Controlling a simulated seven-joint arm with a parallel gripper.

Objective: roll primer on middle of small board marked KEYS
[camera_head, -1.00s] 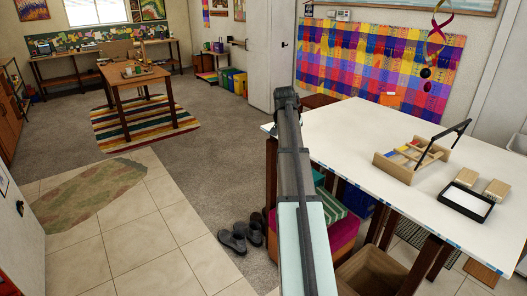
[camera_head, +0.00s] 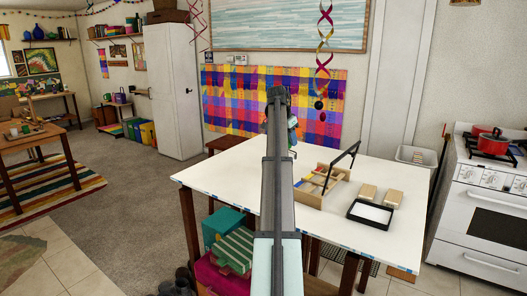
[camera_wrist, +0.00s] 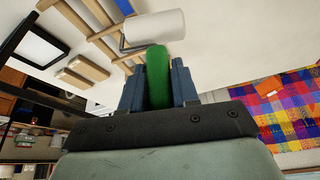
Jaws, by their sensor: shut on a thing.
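My gripper (camera_wrist: 158,88) is shut on the green handle (camera_wrist: 158,70) of a roller with a white sleeve (camera_wrist: 154,28). In the head view my arm hides most of the gripper and roller. Two small pale wooden boards, one (camera_head: 367,192) left of the other (camera_head: 393,198), lie on the white table (camera_head: 235,177). I cannot read any marking, so I cannot tell which is KEYS. They also show in the wrist view, at the left (camera_wrist: 88,67). In front of them is a black-rimmed tray (camera_head: 372,225) with a white inside, perhaps primer.
A wooden divided crate (camera_head: 311,199) with a raised black bar (camera_head: 345,152) stands left of the boards. A white stove (camera_head: 480,215) with a red pot (camera_head: 491,141) is at the right, beside a white bin (camera_head: 413,172). The table's left part is clear.

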